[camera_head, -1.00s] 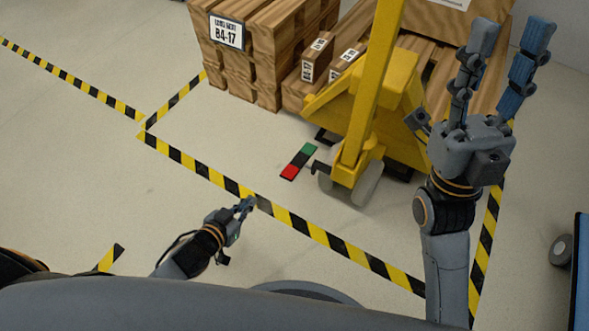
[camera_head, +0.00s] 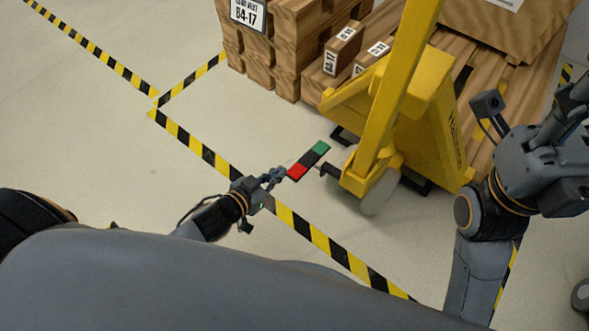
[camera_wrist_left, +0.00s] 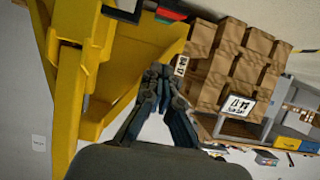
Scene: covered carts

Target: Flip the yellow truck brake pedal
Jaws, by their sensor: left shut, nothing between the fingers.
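The yellow truck (camera_head: 440,105) stands upright at centre right in the head view and fills the left of the left wrist view (camera_wrist_left: 68,90). Its brake pedal (camera_head: 309,160) is a flat bar, red at the near end, black in the middle and green at the far end, low beside the truck's wheel. The pedal also shows at the top of the left wrist view (camera_wrist_left: 166,14). My left gripper (camera_head: 277,177) is shut and empty, just left of the red end; I cannot tell whether it touches. My right gripper (camera_head: 572,100) is at the right edge, its fingers partly cut off.
A pallet of wooden crates labelled B4-17 (camera_head: 290,45) stands behind the truck, with more boxes (camera_head: 505,35) at the upper right. Yellow-black floor tape (camera_head: 200,150) crosses the floor. The floor at left is clear.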

